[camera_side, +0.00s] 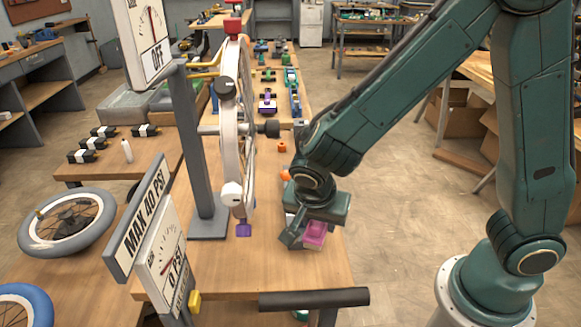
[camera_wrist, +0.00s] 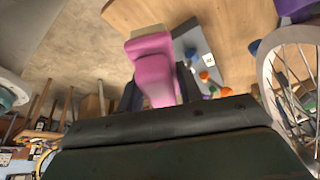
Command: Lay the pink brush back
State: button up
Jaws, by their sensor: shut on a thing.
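The pink brush (camera_side: 315,233) is between the fingers of my gripper (camera_side: 302,238) in the side view, low over the front right part of the wooden workbench (camera_side: 262,262). The brush also shows large in the wrist view (camera_wrist: 153,68), with its lower end hidden by my gripper. My gripper is shut on it. I cannot tell whether the brush touches the bench top.
A wheel (camera_side: 236,130) stands upright on a grey post (camera_side: 200,160), left of my gripper. Gauges marked OFF (camera_side: 148,40) and 0 PSI (camera_side: 163,268) stand further left. Small orange parts (camera_side: 282,146) lie behind my gripper. A dark bar (camera_side: 314,299) runs along the front edge.

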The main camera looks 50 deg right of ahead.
aim_at(312, 240)
notch_tip(312, 240, down, 8)
jog(key=shift+f, duration=0.25)
jog(key=shift+f, duration=1.9)
jog(key=shift+f, duration=0.1)
jog(key=o, duration=1.1)
jog(key=shift+v, duration=6.1)
jog(key=shift+d, duration=0.1)
